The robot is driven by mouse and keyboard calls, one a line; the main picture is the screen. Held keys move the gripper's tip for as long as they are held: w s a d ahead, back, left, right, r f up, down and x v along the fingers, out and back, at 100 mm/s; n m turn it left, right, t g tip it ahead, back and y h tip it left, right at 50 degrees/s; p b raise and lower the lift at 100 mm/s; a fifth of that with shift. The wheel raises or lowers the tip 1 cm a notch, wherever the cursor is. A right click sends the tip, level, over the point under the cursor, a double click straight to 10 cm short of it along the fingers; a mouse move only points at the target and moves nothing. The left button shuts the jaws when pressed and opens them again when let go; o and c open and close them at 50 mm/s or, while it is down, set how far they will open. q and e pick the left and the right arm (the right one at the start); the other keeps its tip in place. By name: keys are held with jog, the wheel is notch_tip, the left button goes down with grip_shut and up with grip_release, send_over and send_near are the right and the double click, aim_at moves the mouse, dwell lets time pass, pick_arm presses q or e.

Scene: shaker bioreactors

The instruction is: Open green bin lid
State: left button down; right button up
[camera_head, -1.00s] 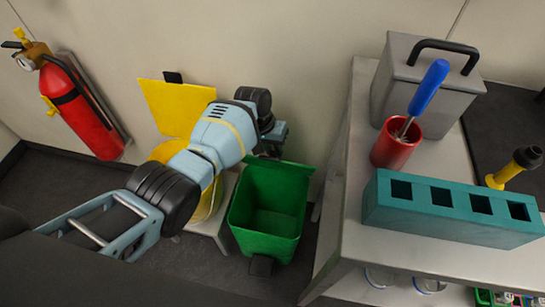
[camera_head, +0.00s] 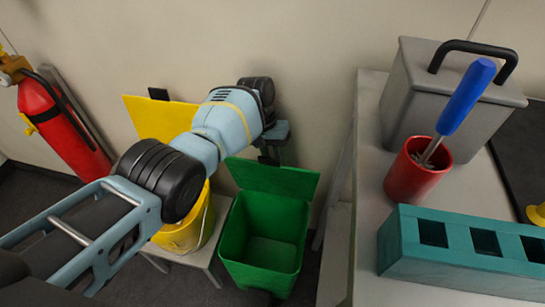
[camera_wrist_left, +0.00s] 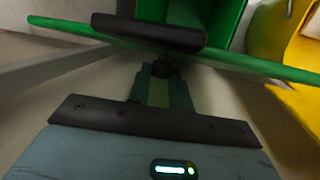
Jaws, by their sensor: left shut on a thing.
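The green bin (camera_head: 265,240) stands on the floor with its mouth open and its inside looks empty. Its green lid (camera_head: 280,180) is raised at the back of the bin, leaning toward the wall. My left gripper (camera_head: 270,152) is at the lid's upper edge and is shut on it. In the left wrist view the lid (camera_wrist_left: 235,64) shows nearly edge-on, with a black bar (camera_wrist_left: 150,33) across it beside my gripper (camera_wrist_left: 160,70). The exact grip is partly hidden. My right gripper is not in view.
A yellow bin (camera_head: 185,235) with a raised lid (camera_head: 155,118) stands just left, partly behind my arm. A table (camera_head: 368,170) on the right carries a grey box (camera_head: 455,95), a red cup (camera_head: 412,175) and a teal rack (camera_head: 465,250). A fire extinguisher (camera_head: 60,125) hangs on the wall.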

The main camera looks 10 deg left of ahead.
pick_arm(q)
jog(key=c, duration=1.4)
grip_release()
jog(key=shift+o, duration=0.7)
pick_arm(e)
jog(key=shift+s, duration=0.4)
pick_arm(q)
jog(key=p+v, duration=0.2)
jog(key=v, duration=0.5)
jog(key=shift+r, duration=0.4)
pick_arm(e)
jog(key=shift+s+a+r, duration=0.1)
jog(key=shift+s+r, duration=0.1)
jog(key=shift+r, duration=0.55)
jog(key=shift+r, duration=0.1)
